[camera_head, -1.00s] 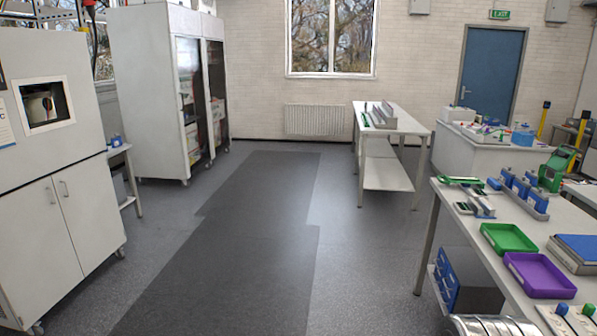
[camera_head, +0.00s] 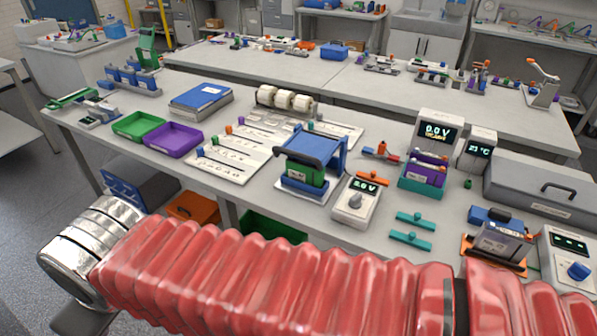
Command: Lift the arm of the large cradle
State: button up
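A blue cradle (camera_head: 338,160) stands mid-table, holding a green block (camera_head: 303,172), with a dark padded bar across its front top. It looks the largest of the cradles here, but I cannot tell for certain that it is the large cradle. A smaller teal cradle (camera_head: 420,192) holds a purple block to its right. An orange cradle (camera_head: 484,250) with a grey block and a blue top part stands at the near right. My red-sleeved arm crosses the bottom of the view in front of the table. My gripper is not in view.
A white meter box (camera_head: 355,203) stands close to the right of the blue cradle. Teal bars (camera_head: 411,240) lie nearer. A white board (camera_head: 222,162), a purple tray (camera_head: 173,139) and a green tray (camera_head: 138,125) are to the left. A grey case (camera_head: 540,186) is at right.

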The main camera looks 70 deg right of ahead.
aim_at(316, 148)
jog(key=z, duration=3)
